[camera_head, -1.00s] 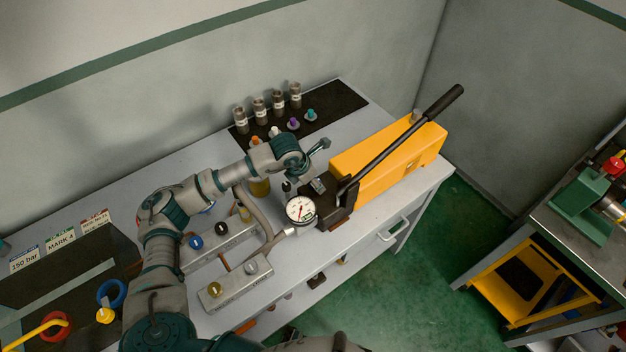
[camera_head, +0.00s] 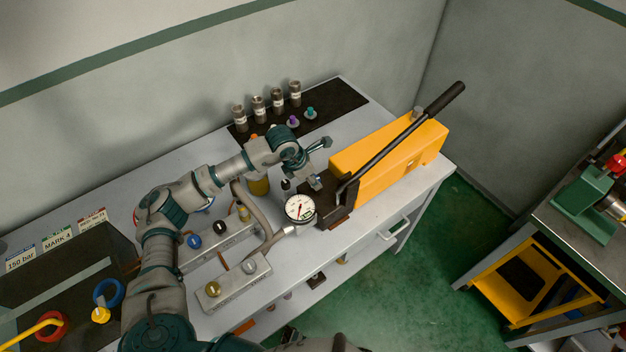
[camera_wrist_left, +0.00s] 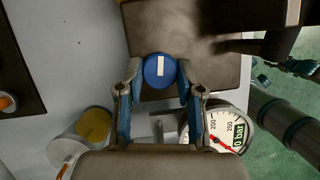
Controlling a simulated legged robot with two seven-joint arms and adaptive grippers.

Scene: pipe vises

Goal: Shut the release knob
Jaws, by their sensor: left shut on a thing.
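The release knob, a round blue cap with a white bar (camera_wrist_left: 160,71), shows between the fingertips of my left gripper (camera_wrist_left: 160,76) in the left wrist view. The two fingers are shut on it from both sides, and the white bar stands upright in that picture. In the head view my left gripper (camera_head: 316,182) is at the dark front block (camera_head: 335,216) of the yellow pump (camera_head: 390,160), and it hides the knob. My right gripper is not in view.
A round pressure gauge (camera_head: 299,208) stands close beside the gripper. The pump's long black lever (camera_head: 405,135) slants up to the right. A hose (camera_head: 262,212) and valve blocks (camera_head: 235,282) lie left. Metal cylinders (camera_head: 277,101) stand on a dark mat behind.

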